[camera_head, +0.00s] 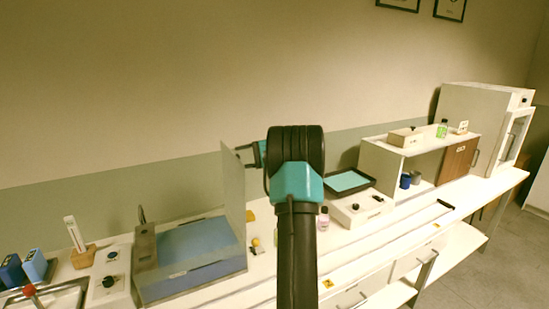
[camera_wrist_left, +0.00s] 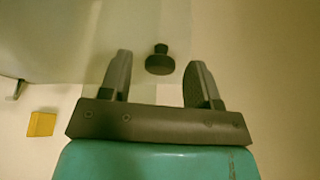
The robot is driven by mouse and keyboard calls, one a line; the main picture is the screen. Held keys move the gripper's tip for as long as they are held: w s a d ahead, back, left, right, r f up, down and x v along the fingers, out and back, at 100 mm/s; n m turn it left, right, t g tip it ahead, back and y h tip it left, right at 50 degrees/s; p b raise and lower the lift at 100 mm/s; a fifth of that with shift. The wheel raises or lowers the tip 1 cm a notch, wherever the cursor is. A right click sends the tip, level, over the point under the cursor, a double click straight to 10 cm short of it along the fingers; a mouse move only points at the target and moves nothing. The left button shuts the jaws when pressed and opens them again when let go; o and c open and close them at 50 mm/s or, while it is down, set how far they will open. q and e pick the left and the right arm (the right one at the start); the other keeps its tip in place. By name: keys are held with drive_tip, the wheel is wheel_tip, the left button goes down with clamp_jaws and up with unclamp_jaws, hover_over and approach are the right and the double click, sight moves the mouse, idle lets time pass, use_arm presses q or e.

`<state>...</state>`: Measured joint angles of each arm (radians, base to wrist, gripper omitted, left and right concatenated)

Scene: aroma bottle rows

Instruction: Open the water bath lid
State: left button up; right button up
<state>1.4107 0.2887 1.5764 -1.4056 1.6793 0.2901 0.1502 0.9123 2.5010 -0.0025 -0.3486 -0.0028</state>
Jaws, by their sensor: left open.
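The water bath (camera_head: 190,289) stands on the bench at the lower left, with blue water (camera_head: 195,242) showing in its open top. Its pale, see-through lid (camera_head: 232,195) stands upright at the bath's right side. My left gripper (camera_head: 243,155) is open beside the lid's upper part. In the left wrist view the dark lid knob (camera_wrist_left: 160,65) shows between the two spread fingers, with clear gaps on both sides. Whether the fingertips reach past the knob is hard to tell. My right gripper is in neither view.
A thermometer on a wooden stand (camera_head: 82,256) and blue items (camera_head: 35,265) are left of the bath. A yellow block (camera_wrist_left: 41,124) lies near the lid. A black tray (camera_head: 349,182) and a shelf unit (camera_head: 380,158) stand to the right. Above the bath is free.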

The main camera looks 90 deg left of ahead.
use_arm(q)
drive_tip(key=w+r, duration=0.2)
drive_tip(key=w, duration=1.5)
drive_tip(key=shift+w+a, duration=0.15)
drive_tip(key=shift+a, duration=0.15)
